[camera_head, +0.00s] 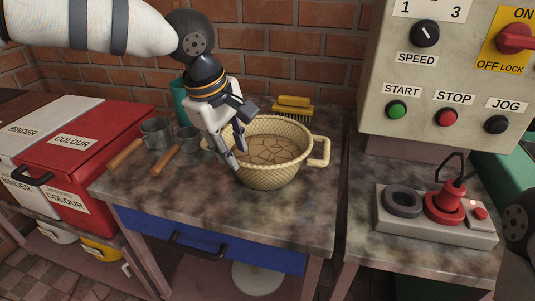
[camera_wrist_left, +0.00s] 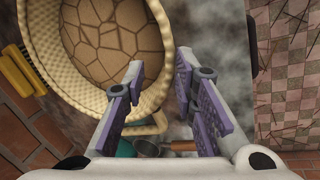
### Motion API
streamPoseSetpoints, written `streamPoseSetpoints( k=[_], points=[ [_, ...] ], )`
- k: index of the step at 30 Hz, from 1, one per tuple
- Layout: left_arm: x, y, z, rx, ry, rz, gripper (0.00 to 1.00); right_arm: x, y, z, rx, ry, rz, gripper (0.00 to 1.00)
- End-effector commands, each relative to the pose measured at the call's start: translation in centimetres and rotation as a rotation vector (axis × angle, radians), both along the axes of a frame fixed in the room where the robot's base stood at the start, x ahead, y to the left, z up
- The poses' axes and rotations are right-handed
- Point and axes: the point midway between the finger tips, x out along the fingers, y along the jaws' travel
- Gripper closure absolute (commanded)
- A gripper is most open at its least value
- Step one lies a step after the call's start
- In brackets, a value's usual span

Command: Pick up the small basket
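The small basket (camera_head: 272,179) is woven and cream-coloured, with a brown cracked-pattern inside. It stands upright on the mottled worktop in the head view, and its right handle (camera_head: 321,153) is clear. The wrist view shows the basket (camera_wrist_left: 73,88) at upper left. My left gripper (camera_wrist_left: 160,72) is open there, one finger over the basket's side and the other over the worktop. The rim and near handle (camera_wrist_left: 152,127) show between the fingers; contact cannot be told. My right gripper is not in view.
Metal scoops (camera_head: 157,131) with wooden handles lie left of the basket. A teal cup (camera_head: 179,103) and a yellow brush (camera_head: 294,106) are behind it. A red box (camera_head: 88,150) stands left, a control panel (camera_head: 450,80) right. The worktop in front (camera_head: 225,215) is clear.

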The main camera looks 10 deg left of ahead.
Motion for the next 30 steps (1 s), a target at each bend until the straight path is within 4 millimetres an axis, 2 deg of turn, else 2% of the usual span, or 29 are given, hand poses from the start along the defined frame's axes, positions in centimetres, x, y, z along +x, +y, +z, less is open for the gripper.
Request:
streamPoseSetpoints(
  k=[6,9,17,20,30],
  points=[
    [0.5,-0.9,-3.8,0.003,0.002,-0.002,0.74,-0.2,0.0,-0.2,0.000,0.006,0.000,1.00],
    [0.9,-0.9,-5.1,0.003,0.000,0.000,0.74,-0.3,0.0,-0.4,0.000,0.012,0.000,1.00],
    [1.0,-1.0,-5.2,0.002,-0.004,0.000,0.77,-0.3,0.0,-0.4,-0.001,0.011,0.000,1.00],
    [1.0,-1.0,-5.2,0.002,-0.004,0.000,0.99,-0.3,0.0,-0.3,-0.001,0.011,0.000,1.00],
    [1.0,-1.0,-5.1,0.001,-0.006,0.000,1.00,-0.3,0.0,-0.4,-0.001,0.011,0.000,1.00]
  ],
)
